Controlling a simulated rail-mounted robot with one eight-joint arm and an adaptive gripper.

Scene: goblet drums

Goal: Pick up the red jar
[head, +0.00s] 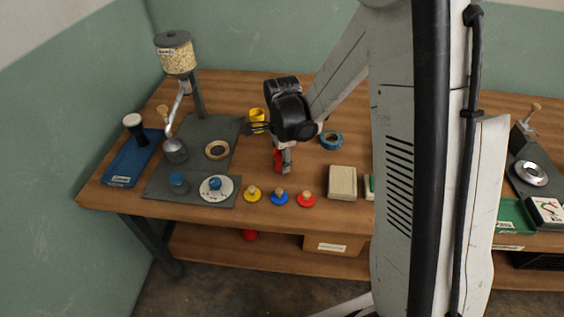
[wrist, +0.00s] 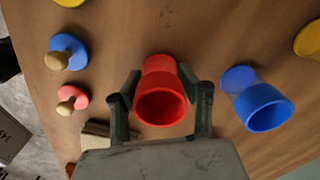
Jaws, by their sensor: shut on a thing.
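The red jar (wrist: 160,92) sits between the two fingers of my gripper (wrist: 163,108) in the wrist view, its open mouth facing the camera. The fingers are shut on its sides. In the head view, only part of the red jar (head: 278,160) shows beside my gripper (head: 284,158), above the wooden table. I cannot tell whether its base touches the table.
A blue jar (wrist: 258,100) stands close to the right finger in the wrist view. A yellow jar (head: 257,115) is farther back. Yellow (head: 252,193), blue (head: 279,197) and red (head: 306,199) knobbed lids line the front. A beige box (head: 342,182) lies right.

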